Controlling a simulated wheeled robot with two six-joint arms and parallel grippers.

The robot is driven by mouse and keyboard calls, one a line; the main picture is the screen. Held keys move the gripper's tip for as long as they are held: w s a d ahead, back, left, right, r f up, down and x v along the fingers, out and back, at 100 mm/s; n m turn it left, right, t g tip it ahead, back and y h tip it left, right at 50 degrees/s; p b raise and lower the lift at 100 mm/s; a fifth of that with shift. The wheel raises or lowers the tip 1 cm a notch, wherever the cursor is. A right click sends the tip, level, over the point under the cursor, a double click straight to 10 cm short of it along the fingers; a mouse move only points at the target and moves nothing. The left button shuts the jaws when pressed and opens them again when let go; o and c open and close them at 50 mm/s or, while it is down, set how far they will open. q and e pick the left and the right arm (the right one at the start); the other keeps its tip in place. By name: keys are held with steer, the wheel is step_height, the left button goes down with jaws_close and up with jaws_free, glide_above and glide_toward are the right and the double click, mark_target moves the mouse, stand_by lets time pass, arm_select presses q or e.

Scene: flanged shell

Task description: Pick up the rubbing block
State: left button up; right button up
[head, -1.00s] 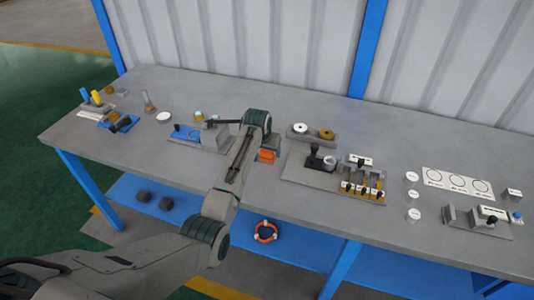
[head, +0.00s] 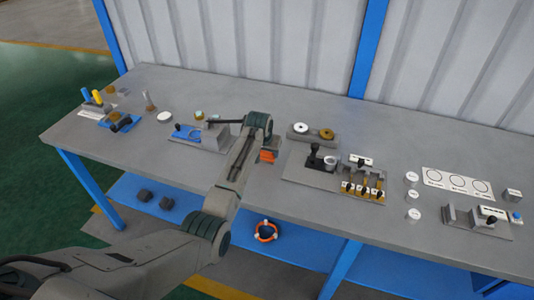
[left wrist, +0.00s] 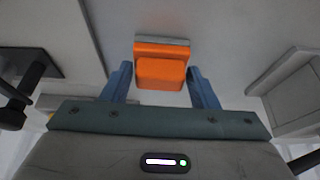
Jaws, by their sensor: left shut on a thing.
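The rubbing block (left wrist: 161,72) is orange with a grey strip along its far edge. It sits between the two blue fingers of my left gripper (left wrist: 159,69) in the left wrist view, and the gripper is shut on it. In the head view the orange block (head: 267,155) shows just right of my left wrist, over the middle of the bench, partly hidden by the arm. Whether it touches the bench or hangs just above it, I cannot tell. My right gripper is not in view.
The grey bench (head: 300,215) has clear room along its front. A blue fixture (head: 202,135) stands left of my wrist, a holder with two rings (head: 311,132) behind right, and a lever fixture (head: 315,160) to the right. An orange ring (head: 266,231) lies below the bench.

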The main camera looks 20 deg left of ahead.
arm_select(q)
step_height(320, 180, up, 3)
steer(key=shift+r+b, duration=0.1)
steer(key=shift+b, duration=0.9)
steer(key=s+d+b, duration=0.1)
steer(key=s, duration=0.4)
steer(key=s+r+b, duration=0.1)
steer(key=s, duration=0.3)
steer(key=s+d+b, duration=0.1)
steer(key=s, duration=0.4)
steer(key=shift+s+d+r, duration=0.2)
steer(key=shift+s+d, duration=0.1)
steer(key=shift+s, duration=0.05)
steer(key=shift+s+r, duration=0.1)
steer(key=shift+s, duration=0.45)
